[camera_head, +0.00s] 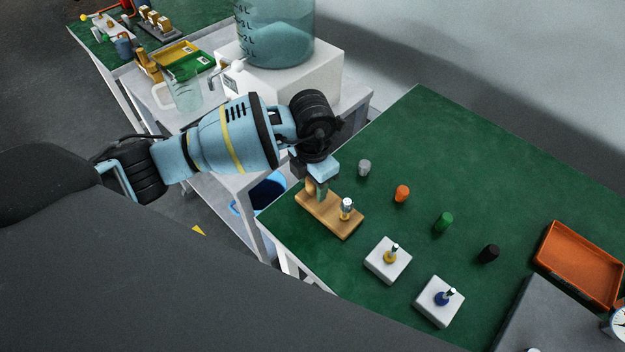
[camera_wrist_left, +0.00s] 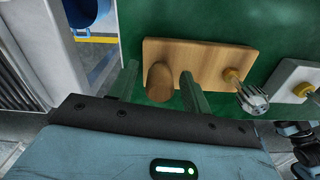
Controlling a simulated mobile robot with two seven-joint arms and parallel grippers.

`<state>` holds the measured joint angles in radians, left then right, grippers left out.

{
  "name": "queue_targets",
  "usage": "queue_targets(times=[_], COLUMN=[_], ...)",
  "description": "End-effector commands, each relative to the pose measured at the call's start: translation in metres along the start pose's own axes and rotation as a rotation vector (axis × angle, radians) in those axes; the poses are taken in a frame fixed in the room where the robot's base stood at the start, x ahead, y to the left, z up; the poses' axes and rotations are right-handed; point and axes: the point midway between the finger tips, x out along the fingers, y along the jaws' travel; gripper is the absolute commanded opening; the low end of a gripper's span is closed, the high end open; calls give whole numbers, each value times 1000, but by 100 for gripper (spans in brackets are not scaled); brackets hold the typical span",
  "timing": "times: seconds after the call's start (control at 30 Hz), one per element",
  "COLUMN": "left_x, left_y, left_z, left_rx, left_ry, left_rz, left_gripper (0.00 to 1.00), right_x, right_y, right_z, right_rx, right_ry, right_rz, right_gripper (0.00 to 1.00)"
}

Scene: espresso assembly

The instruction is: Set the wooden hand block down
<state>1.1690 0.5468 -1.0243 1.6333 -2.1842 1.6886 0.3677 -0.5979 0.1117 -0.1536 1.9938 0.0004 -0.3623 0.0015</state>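The wooden hand block (camera_head: 330,214) is a light wooden board that appears to lie flat on the green table top, near its left corner. A rounded wooden grip (camera_wrist_left: 160,82) stands up from one end in the left wrist view. A metal-headed piece on a brass stem (camera_wrist_left: 245,90) stands at the other end. My left gripper (camera_head: 317,189) is low over the block. Its two green fingers (camera_wrist_left: 160,80) stand on either side of the wooden grip, with a narrow gap showing on each side. My right gripper is in neither view.
Two white blocks with a yellow (camera_head: 389,257) and a blue fitting (camera_head: 443,297) stand right of the wooden block. Grey, orange, green and black cylinders (camera_head: 402,194) stand behind. An orange tray (camera_head: 580,264) lies at right. Green table top (camera_head: 430,140) is clear at the back.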

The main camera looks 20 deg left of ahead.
Motion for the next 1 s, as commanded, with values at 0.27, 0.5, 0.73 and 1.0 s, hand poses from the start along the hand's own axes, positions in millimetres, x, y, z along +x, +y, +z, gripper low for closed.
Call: queue_targets(times=[0.27,0.5,0.73,1.0], left_x=[-4,-37,-84,-117], left_y=[0,1,1,0], left_z=[0,1,1,0], left_rx=[0,0,0,-1], left_ry=[-1,-5,-5,-2], left_rz=[0,2,2,0], left_gripper=[48,48,48,48], right_x=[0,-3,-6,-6], right_y=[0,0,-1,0], right_z=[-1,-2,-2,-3], right_rx=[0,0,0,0], right_ry=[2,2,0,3], right_rz=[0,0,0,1], right_gripper=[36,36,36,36])
